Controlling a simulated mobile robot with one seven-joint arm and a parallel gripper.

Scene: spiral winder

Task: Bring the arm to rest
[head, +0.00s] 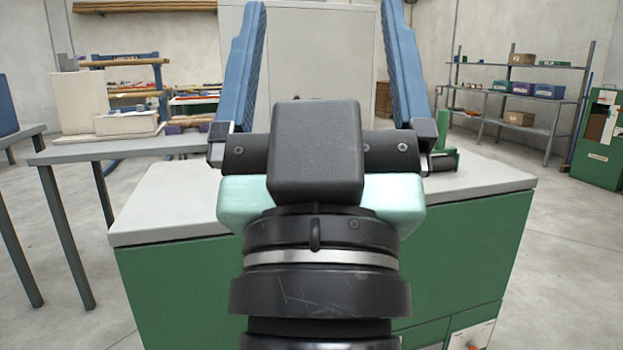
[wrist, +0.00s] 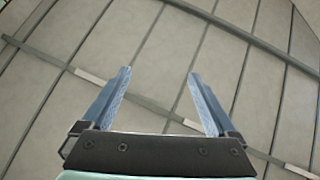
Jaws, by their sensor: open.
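My gripper (head: 325,62) is in the middle of the head view, raised in front of the green machine. Its two blue fingers point up and stand wide apart, with nothing between them. In the wrist view my gripper (wrist: 160,88) also shows open and empty, with only a far panelled grey surface behind it. The gripper and wrist hide the middle of the machine top.
The green machine (head: 465,255) with a light grey top (head: 490,177) stands close ahead. A grey table (head: 120,148) with pale boxes is at left. A shelf rack (head: 515,95) and green cabinet (head: 598,150) stand at right. The floor at right is clear.

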